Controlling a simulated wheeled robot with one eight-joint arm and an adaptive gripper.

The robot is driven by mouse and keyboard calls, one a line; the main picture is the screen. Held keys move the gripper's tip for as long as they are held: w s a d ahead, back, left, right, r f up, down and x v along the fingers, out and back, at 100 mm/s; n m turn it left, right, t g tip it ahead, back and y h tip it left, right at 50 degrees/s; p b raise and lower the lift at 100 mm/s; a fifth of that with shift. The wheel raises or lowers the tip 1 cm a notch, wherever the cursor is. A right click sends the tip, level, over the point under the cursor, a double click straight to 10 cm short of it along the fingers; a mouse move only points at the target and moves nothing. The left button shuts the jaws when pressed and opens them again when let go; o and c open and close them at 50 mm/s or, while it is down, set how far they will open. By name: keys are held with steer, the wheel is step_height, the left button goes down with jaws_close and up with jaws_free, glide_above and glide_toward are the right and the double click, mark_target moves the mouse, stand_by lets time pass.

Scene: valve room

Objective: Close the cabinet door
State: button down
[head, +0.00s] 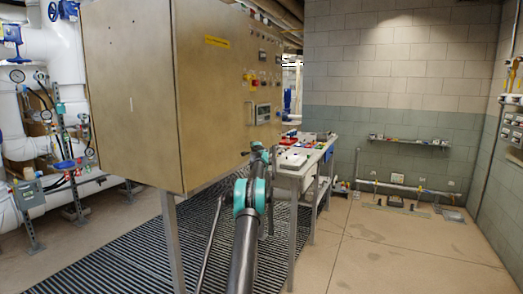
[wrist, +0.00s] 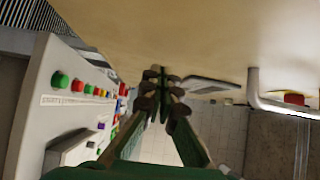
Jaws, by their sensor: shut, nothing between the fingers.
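The tan cabinet (head: 130,100) stands on legs at the left of the head view, its plain side towards me. Its front panel, the door (head: 212,85), faces right and carries a yellow label, buttons and a small display. I cannot tell whether a gap is left at its edge. In the wrist view the tan door surface (wrist: 200,30) fills the top, with a pale bar handle (wrist: 258,98) at the right. My gripper (wrist: 162,75) is shut and empty, close to that surface; contact cannot be told. In the head view my arm hides most of it.
A worktable (head: 290,175) with small items stands beyond the cabinet front. A panel with coloured buttons (wrist: 75,87) is at the left of the wrist view. Dark floor grating (head: 130,245) lies under the cabinet. The floor on the right (head: 400,245) is clear. White pipes (head: 65,70) stand at the left.

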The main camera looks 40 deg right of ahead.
steer(key=s+a, duration=0.2)
steer(key=s, duration=0.9)
